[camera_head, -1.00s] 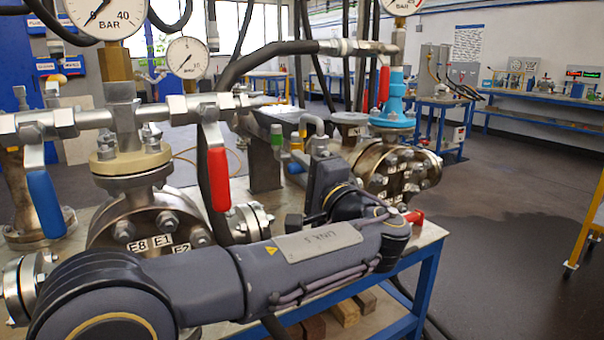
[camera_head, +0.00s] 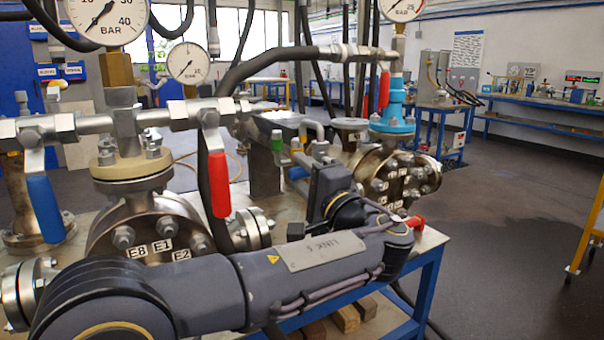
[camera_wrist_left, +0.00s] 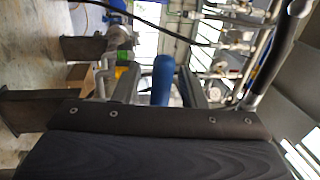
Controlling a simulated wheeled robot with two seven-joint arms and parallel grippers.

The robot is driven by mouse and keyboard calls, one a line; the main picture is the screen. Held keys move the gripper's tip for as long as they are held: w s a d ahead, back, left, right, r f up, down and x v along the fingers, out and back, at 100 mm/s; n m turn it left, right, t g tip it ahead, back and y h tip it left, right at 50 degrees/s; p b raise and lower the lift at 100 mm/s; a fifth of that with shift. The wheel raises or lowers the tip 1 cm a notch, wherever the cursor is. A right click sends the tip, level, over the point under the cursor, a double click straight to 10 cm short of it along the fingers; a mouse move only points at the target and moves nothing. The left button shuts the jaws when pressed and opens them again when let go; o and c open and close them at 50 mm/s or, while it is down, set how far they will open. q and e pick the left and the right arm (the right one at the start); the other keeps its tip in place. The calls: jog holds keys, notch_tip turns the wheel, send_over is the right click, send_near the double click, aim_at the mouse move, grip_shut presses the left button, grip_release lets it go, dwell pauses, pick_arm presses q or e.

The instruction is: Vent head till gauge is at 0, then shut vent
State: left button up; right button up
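My left gripper (camera_head: 309,164) reaches over the bench, partly hidden behind my own wrist. In the left wrist view its two fingers (camera_wrist_left: 162,92) stand apart with a blue lever grip (camera_wrist_left: 163,78) between them. Gaps show on both sides, and I cannot tell whether it touches. A blue part also shows beside the gripper in the head view (camera_head: 297,172). A third gauge (camera_head: 404,8) is cut by the top edge. My right gripper is not in view.
A red lever (camera_head: 218,184) and a blue lever (camera_head: 45,208) hang from the pipework. Flanged vessels (camera_head: 140,215) stand on the blue-framed bench (camera_head: 428,285). Another red lever (camera_head: 384,88) hangs near the blue fitting (camera_head: 392,105).

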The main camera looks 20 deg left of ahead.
pick_arm(q)
jog(key=v, duration=0.7)
jog(key=shift+d+p, duration=0.25)
jog(key=shift+p, duration=0.1)
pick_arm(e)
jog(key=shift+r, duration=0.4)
pick_arm(q)
jog(key=shift+s, duration=0.1)
